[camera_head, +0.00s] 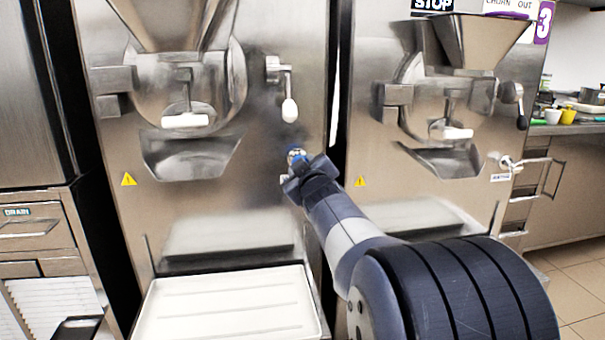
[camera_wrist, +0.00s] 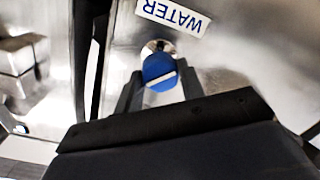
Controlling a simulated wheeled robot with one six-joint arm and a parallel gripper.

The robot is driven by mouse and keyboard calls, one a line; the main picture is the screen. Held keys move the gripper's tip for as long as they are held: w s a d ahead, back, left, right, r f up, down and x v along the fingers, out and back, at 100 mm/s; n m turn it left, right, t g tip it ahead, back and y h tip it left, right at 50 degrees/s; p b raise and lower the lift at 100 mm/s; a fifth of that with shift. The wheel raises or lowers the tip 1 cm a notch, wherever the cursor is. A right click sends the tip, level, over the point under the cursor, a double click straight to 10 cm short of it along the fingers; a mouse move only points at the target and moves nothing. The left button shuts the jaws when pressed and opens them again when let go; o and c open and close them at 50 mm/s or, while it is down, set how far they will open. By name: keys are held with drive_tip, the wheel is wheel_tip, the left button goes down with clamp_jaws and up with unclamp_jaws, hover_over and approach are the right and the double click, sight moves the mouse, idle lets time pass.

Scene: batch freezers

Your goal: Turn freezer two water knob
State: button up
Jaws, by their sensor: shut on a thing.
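A blue round water knob (camera_head: 296,156) sits on the front panel of the steel freezer (camera_head: 275,215) at the left of the head view. In the wrist view the blue knob (camera_wrist: 159,71) shows below a white label reading WATER (camera_wrist: 172,14), which appears upside down. My gripper (camera_head: 297,170) is at the knob, with its two dark fingers on either side of it. In the wrist view my gripper (camera_wrist: 158,92) is shut on the knob. A pale line crosses the knob's face. My gripper partly hides the knob in the head view.
A white-tipped lever (camera_head: 289,108) hangs above the knob. A white tray (camera_head: 230,308) lies below the freezer's spout. A second freezer (camera_head: 400,185), near a purple 3 sign (camera_head: 544,20), stands to the right, with a dark gap between the machines.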

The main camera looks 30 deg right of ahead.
drive_tip(key=shift+n+b, duration=0.8)
drive_tip(key=shift+n, duration=1.3)
drive_tip(key=o, duration=1)
drive_tip(key=shift+s+a, duration=0.1)
drive_tip(key=shift+p+v, duration=1.2)
drive_tip(key=shift+v, duration=4.15)
